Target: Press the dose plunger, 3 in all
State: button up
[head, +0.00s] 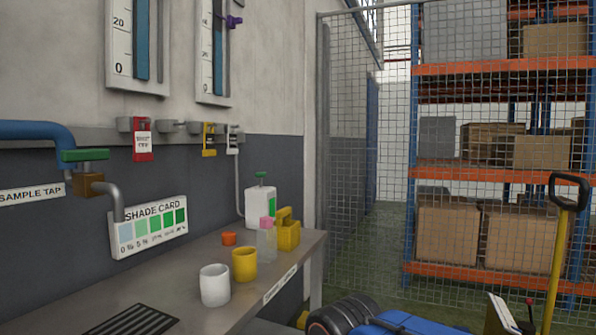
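A white bottle (260,205) with a green label stands at the far end of the grey bench, near the wall. A green pump top (261,178) stands raised above it on a short stem, and I take this to be the dose plunger. A clear bottle with a pink cap (267,238) and a yellow caddy with a handle (288,232) stand in front of it and hide part of its lower side. My gripper is not in view.
The bench (205,255) also bears a white cup (215,285), a yellow cup (244,264), an orange cap (229,239) and a black grate (133,320). A sample tap (100,190) overhangs the left. A mesh fence (350,140) and a yellow-handled pole (562,245) stand right.

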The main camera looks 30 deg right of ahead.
aim_at(260, 174)
jog(key=i+l+z, duration=0.35)
jog(key=i+l, duration=0.25)
jog(key=l+u, duration=0.45)
jog(key=l, duration=0.75)
jog(key=l+u, duration=0.5)
jog(key=l, duration=0.8)
jog(key=k, duration=0.05)
